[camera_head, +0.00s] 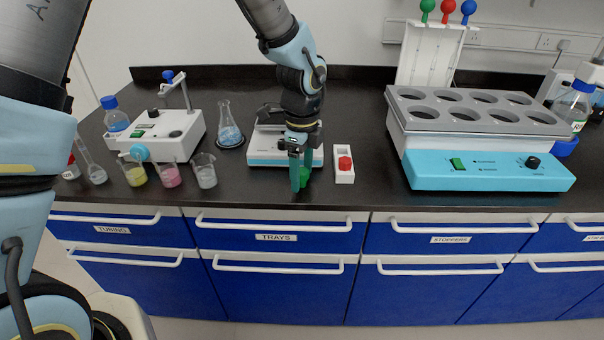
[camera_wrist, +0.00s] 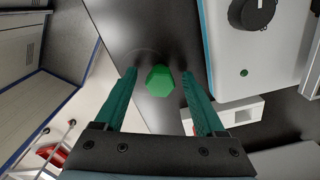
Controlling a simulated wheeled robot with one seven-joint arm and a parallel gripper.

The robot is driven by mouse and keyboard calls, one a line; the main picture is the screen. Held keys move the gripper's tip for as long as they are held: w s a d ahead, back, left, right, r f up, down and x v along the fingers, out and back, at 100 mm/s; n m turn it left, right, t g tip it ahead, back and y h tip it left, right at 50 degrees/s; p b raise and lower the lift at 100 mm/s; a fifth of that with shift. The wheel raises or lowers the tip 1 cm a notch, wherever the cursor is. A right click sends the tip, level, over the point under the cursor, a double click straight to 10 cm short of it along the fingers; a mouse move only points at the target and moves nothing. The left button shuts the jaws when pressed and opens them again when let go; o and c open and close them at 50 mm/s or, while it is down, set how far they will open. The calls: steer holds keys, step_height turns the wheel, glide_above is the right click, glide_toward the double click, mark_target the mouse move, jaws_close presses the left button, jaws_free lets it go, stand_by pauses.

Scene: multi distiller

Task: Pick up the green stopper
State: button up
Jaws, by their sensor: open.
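The green stopper (camera_head: 305,177) is near the counter's front edge, partly hidden by my gripper in the head view. In the wrist view the green stopper (camera_wrist: 159,81) shows as a faceted green top, between the two fingertips with a gap on each side. My gripper (camera_head: 301,180) points down with its teal fingers apart. In the wrist view my gripper (camera_wrist: 159,74) is open, one finger on either side of the stopper. I cannot tell how far the tips reach down beside it.
A white holder (camera_head: 344,177) with a red piece (camera_head: 345,163) stands close on the right. A small white-and-teal device (camera_head: 265,157) sits behind the gripper. Beakers and a flask (camera_head: 229,130) are to the left. A large block heater (camera_head: 480,170) stands to the right.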

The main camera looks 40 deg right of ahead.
steer(key=shift+c, duration=0.2)
jaws_close()
stand_by(0.3)
